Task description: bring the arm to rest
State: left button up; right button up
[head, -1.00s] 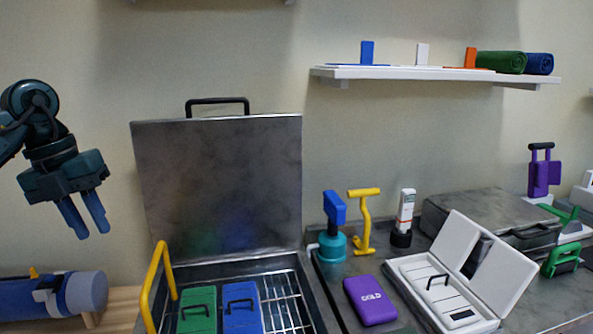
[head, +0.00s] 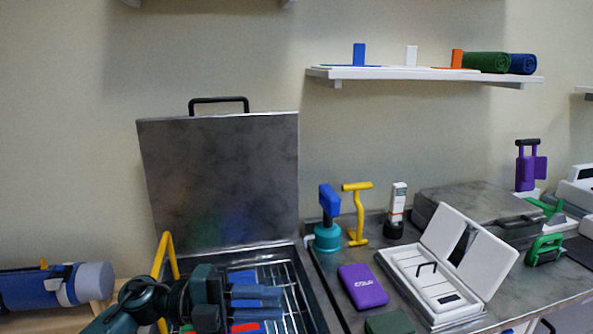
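My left gripper (head: 268,302) is over the open metal bin in the lower left of the head view. Its two fingers point right with a gap between them, and nothing shows between them. The forearm and gripper cover much of the bin's inside, including most of the blue pack (head: 242,276) and nearly all of the green pack. I cannot tell whether the fingers touch anything below. My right gripper is not in view.
The bin's raised lid (head: 220,180) stands behind the gripper, with a yellow handle (head: 165,252) at its left. A purple pack (head: 362,287), a teal-and-blue tool (head: 328,222) and an open white case (head: 420,275) are to the right. A wall shelf (head: 420,75) hangs above.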

pick_arm(q)
jog(key=s+a+f+n+t+y, duration=0.15)
jog(key=f+n+t+y, duration=0.35)
jog(key=n+t, duration=0.55)
jog(key=a+f+n+t+y, duration=0.3)
jog(key=f+n+t, duration=0.4)
jog(key=n, duration=0.6)
jog(key=s+a+f+n+g+y, duration=0.2)
jog(key=s+f+n+g+y, duration=0.1)
jog(key=s+f, duration=0.4)
jog(key=s+a+f+n+g+y+p, duration=0.1)
jog(key=s+a+f+n+g+y, duration=0.1)
jog(key=s+f+n, duration=0.3)
notch_tip(320, 180, down, 4)
jog(key=shift+s+a+f+g+y, duration=0.1)
jog(key=shift+s+a+g+y, duration=0.25)
jog(key=shift+s+g+y, duration=0.5)
jog(key=shift+s, duration=0.15)
